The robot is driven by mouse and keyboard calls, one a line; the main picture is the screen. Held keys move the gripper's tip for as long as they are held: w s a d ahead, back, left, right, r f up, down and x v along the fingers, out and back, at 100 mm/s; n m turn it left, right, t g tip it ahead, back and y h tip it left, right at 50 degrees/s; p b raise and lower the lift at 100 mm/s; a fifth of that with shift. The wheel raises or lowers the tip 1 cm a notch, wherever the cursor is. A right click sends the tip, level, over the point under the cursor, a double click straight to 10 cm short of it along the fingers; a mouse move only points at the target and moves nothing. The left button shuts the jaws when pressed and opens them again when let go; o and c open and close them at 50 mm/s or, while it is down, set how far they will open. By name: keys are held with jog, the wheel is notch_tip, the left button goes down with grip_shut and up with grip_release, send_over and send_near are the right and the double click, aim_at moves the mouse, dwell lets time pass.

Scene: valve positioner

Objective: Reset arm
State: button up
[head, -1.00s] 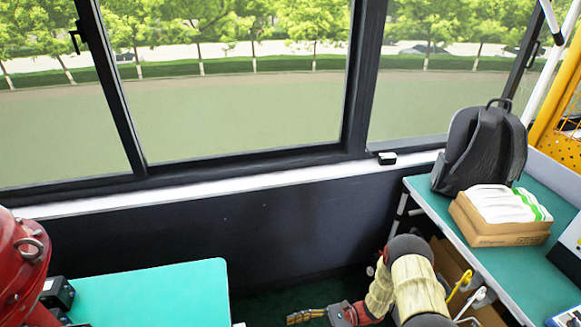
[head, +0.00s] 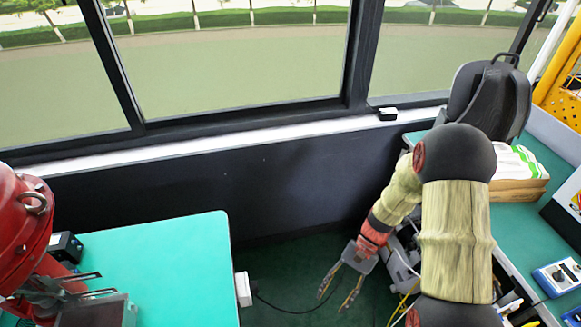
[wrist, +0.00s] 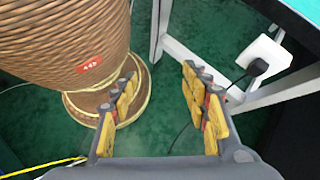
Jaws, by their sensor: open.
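My arm reaches in from the lower right of the head view, bent at the elbow. My gripper (head: 340,290) points down over the dark green floor, between the two tables. In the wrist view my gripper (wrist: 165,115) shows two spread fingers with yellow pads. A red valve body (head: 15,225) stands at the left edge of the head view, well apart from my gripper.
A green-topped table (head: 165,265) is at left, with a white power socket (wrist: 262,62) at its side. A brown ribbed drum (wrist: 65,45) stands close left of my fingers. The right bench (head: 545,240) holds a backpack (head: 490,95) and a box (head: 520,190). Cables lie on the floor.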

jog(key=s+d+r+n+t+h, duration=0.2)
jog(key=r+t, duration=0.2)
jog(key=r, duration=0.7)
jog(key=s+d+r+n+t+h, duration=0.2)
jog(key=r+t, duration=0.2)
jog(key=r, duration=0.7)
jog(key=s+d+r+n+t+h, duration=0.2)
jog(key=r+t, duration=0.2)
jog(key=r, duration=0.7)
jog(key=shift+s+r+t, duration=0.2)
jog(key=shift+r+t, duration=0.05)
jog(key=shift+t, duration=0.15)
jog(key=shift+d, duration=0.1)
